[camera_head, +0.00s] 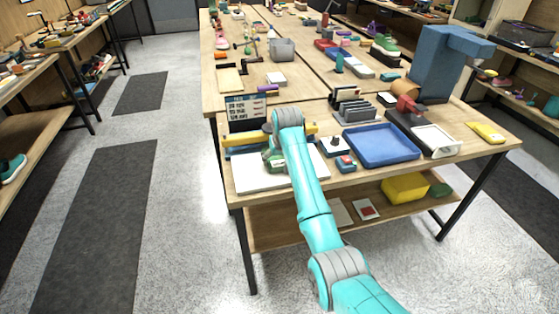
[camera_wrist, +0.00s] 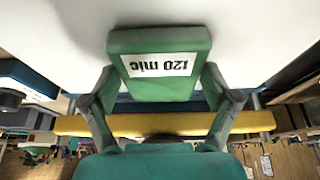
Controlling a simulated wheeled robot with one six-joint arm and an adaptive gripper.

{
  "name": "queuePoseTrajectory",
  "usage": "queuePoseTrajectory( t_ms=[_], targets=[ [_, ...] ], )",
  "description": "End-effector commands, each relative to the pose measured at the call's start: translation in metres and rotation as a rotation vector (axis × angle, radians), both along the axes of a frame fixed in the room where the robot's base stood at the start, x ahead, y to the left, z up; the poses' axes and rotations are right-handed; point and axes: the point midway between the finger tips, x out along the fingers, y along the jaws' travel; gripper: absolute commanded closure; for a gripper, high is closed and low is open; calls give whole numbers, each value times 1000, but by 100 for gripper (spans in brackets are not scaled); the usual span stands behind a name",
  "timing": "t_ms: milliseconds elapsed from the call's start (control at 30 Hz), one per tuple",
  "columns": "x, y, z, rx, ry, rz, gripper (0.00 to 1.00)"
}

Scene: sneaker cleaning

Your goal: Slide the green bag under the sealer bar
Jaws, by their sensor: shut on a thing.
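The green bag (camera_wrist: 160,42) looks like a flat green block with a white label reading "120 mic", upside down in the wrist view. My gripper (camera_wrist: 158,88) is shut on it, with one finger at each side. In the head view my gripper (camera_head: 277,161) is low over the white plate (camera_head: 248,174) of the sealer, in front of the bar. The yellow sealer bar (camera_head: 243,138) runs across behind it, above a blue base. The bar also shows in the wrist view (camera_wrist: 75,125). I cannot tell whether the bag touches the plate. My arm hides part of the sealer.
A dark sign (camera_head: 246,107) stands behind the sealer. To the right are a small black-and-white device (camera_head: 336,146), a blue-and-red item (camera_head: 346,164) and a blue tray (camera_head: 381,146). A grey rack (camera_head: 357,110) stands behind the tray. The table's front edge is close to the white plate.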

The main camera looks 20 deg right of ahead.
Motion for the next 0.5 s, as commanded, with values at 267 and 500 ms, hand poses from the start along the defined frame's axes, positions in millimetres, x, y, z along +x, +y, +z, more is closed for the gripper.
queuePoseTrajectory(
  t_ms=[267, 500],
  targets=[
    [4, 0, -1, 0, 2, 0, 49],
    [5, 0, -1, 0, 2, 0, 49]
  ],
)
